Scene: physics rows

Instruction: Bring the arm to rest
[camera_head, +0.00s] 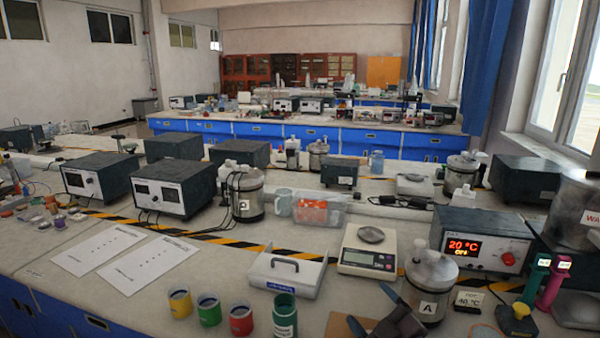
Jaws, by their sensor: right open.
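My right gripper (368,305) shows at the bottom edge, right of centre, as dark fingers spread apart. It is open and I see nothing between the fingers. It is over the near part of the bench (335,290), in front of the white balance (368,250) and just left of the metal calorimeter marked A (430,285). Most of the right arm is out of the picture. My left gripper is not in view.
Yellow, blue-green, red and dark green cups (285,315) stand left of the gripper. A white tray with a handle (287,272) is behind them. A heater reading 20 °C (478,240) and coloured upright tools (553,285) crowd the right. Paper sheets (148,265) lie left.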

